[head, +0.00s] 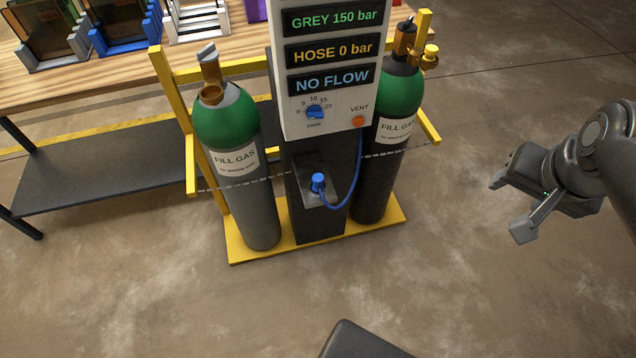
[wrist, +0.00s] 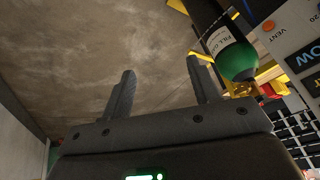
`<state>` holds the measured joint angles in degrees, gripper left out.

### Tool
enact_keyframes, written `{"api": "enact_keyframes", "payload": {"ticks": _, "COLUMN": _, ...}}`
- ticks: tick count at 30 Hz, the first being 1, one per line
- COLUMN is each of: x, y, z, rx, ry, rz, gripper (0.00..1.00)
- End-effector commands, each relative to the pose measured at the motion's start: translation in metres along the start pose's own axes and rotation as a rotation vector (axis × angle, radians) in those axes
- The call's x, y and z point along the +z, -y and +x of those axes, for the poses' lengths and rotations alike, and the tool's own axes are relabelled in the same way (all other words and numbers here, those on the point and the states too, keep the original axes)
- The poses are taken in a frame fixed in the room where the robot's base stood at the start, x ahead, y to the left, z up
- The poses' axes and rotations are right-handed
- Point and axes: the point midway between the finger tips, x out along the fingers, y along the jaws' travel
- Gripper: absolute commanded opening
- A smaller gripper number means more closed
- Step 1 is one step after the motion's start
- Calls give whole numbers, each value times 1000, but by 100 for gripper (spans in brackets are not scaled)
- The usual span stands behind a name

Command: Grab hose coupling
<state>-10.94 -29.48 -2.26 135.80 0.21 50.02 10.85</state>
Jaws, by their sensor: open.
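The blue hose coupling (head: 318,181) sits upright in a holder on the front of the dark column, below the white control panel (head: 328,112). A blue hose (head: 352,186) loops from it up to the panel's underside. My gripper (head: 508,208) is at the right in the head view, well apart from the coupling, over bare floor. In the wrist view its two fingers (wrist: 161,82) stand wide apart with nothing between them. The wrist view is turned over and shows part of the panel (wrist: 290,30), but not the coupling.
Two green-topped cylinders, left (head: 232,160) and right (head: 388,140), flank the column on a yellow-framed stand (head: 240,250). A yellow rail end (head: 430,128) juts out at the right. A wooden bench (head: 110,80) with racks stands behind left. The floor between gripper and stand is clear.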

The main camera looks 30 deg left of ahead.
Motion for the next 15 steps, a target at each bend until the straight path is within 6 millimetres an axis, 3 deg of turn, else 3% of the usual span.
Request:
{"api": "enact_keyframes", "payload": {"ticks": 6, "x": -36, "y": 56, "z": 38, "rx": -31, "ry": 88, "rz": 38, "gripper": 56}}
{"api": "enact_keyframes", "payload": {"ticks": 15, "x": -57, "y": 148, "z": 104, "rx": -19, "ry": 190, "rz": 91, "gripper": 56}}
